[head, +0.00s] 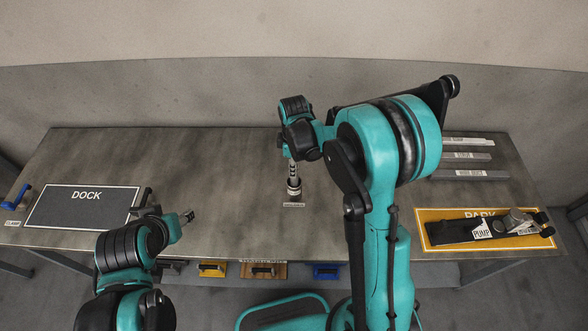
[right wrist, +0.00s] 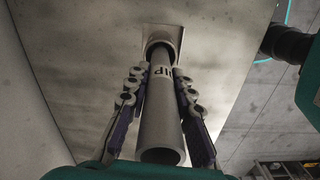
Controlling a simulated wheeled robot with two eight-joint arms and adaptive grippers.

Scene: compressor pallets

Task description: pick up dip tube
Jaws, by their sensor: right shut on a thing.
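The dip tube is a grey hollow tube with dark lettering, seen lengthwise in the right wrist view (right wrist: 161,115). My right gripper (right wrist: 157,80) is shut on it, with one finger on each side. The far end of the tube is at or in a round holder (right wrist: 160,42); I cannot tell how deep. In the head view the holder (head: 294,190) is a dark cup standing on the table, and my right gripper (head: 293,166) is just above it. My left gripper (head: 187,216) is above the table's front left, away from the tube; its jaw state is unclear.
A dark DOCK mat (head: 75,210) lies at the table's left. A yellow PARK mat (head: 440,242) at the right carries a black pump assembly (head: 475,229). Several grey bars (head: 468,156) lie at the back right. The table (head: 215,160) around the holder is clear.

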